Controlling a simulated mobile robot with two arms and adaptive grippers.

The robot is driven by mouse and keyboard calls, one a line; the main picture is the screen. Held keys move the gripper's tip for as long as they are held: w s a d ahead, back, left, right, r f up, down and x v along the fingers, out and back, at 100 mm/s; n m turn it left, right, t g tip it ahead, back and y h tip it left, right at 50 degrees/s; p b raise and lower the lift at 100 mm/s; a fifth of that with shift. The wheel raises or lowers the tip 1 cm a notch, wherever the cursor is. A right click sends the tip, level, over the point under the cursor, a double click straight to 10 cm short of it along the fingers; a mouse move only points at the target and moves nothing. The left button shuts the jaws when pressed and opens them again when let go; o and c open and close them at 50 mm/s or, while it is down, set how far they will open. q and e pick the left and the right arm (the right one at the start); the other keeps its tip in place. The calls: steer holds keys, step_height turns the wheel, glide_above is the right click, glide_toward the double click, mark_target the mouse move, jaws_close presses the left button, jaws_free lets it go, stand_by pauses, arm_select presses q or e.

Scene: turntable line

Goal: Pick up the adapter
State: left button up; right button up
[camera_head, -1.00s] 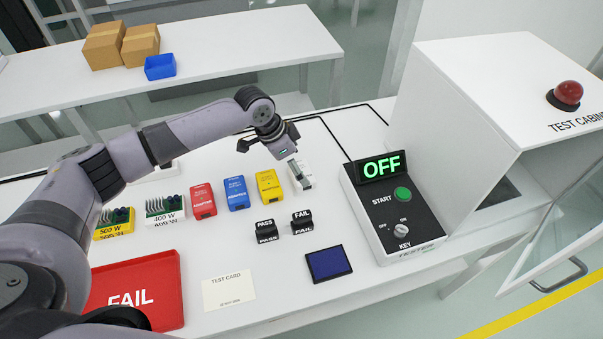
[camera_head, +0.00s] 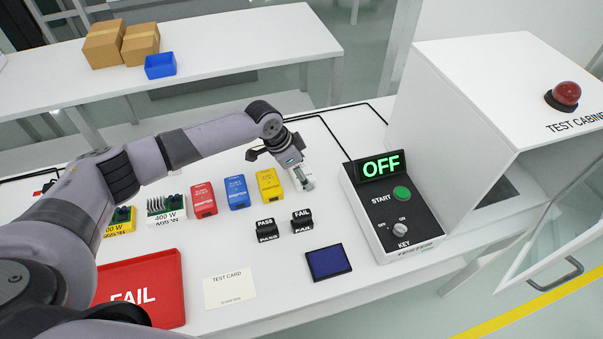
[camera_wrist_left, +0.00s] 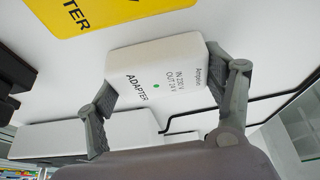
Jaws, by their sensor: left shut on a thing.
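The white adapter (camera_head: 306,183) is at the right end of the row of adapters in the head view, partly hidden by my left gripper (camera_head: 297,172). In the left wrist view the adapter (camera_wrist_left: 160,68) shows its printed label and a green dot. The fingers of my left gripper (camera_wrist_left: 165,98) lie against two opposite sides of it and are shut on it. I cannot tell whether it is clear of the table. My right gripper is not in view.
Yellow (camera_head: 269,184), blue (camera_head: 237,192) and red (camera_head: 203,200) adapters stand left of the gripper. The control box (camera_head: 400,225) and test cabinet (camera_head: 470,110) are on the right. A red FAIL tray (camera_head: 150,280) lies front left.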

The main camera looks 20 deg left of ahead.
arm_select(q)
steer(key=c, duration=0.7)
steer(key=shift+r, duration=0.1)
steer(key=shift+r, duration=0.1)
step_height(320, 180, up, 20)
steer(key=b, duration=0.2)
steer(key=s+a+f+n+t+y, duration=0.1)
steer(key=s+n, duration=0.4)
steer(key=s, duration=0.1)
steer(key=s+f+n+t+y, duration=0.1)
steer(key=s+n+y, duration=0.1)
steer(key=s+n, duration=0.3)
steer(key=shift+s+a+f+n+y, duration=0.3)
steer(key=shift+s+a+f, duration=0.1)
steer(key=shift+s, duration=0.85)
